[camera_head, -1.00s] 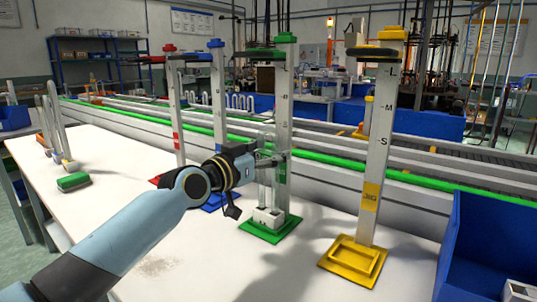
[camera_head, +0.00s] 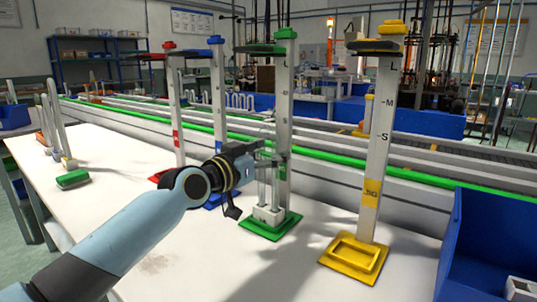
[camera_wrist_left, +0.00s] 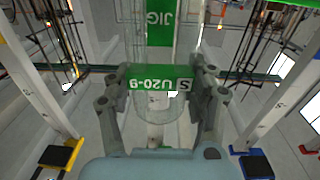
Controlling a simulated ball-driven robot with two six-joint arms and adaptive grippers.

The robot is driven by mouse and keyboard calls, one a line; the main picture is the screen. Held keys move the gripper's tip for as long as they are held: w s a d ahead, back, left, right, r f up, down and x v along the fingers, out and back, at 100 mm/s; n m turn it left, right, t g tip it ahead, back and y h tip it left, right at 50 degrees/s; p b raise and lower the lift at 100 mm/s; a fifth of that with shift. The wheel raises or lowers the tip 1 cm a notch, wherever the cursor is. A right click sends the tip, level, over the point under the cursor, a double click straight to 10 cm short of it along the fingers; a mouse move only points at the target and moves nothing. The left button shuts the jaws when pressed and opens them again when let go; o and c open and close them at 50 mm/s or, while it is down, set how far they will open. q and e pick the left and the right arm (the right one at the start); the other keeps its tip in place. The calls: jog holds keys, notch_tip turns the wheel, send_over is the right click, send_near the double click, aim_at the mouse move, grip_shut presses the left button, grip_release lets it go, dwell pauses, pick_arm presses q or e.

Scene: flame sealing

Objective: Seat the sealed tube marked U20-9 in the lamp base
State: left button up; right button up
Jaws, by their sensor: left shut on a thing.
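The clear glass tube marked U20-9 (camera_wrist_left: 160,79) is between the fingers of my left gripper (camera_head: 270,158), with its green label readable upside down in the wrist view. My left gripper is shut on it, in front of the green-marked jig post (camera_head: 283,120). In the head view the tube's legs (camera_head: 267,187) run down, roughly upright, to a white lamp base (camera_head: 267,214) on the green foot plate (camera_head: 262,232). I cannot tell whether the legs are in the base or just above it. My right gripper is not in view.
A yellow jig post (camera_head: 377,150) stands to the right, and blue (camera_head: 218,100) and red (camera_head: 175,110) posts stand to the left. A blue bin (camera_head: 485,240) is at the right edge. Other tubes (camera_head: 55,130) stand at the far left. The front of the white table is clear.

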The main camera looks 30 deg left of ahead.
pick_arm(q)
jog(key=shift+f+b, duration=0.45)
dwell(0.3)
jog(key=o, duration=1.3)
jog(key=shift+c, duration=0.2)
jog(key=s+a, duration=0.2)
jog(key=s, duration=1)
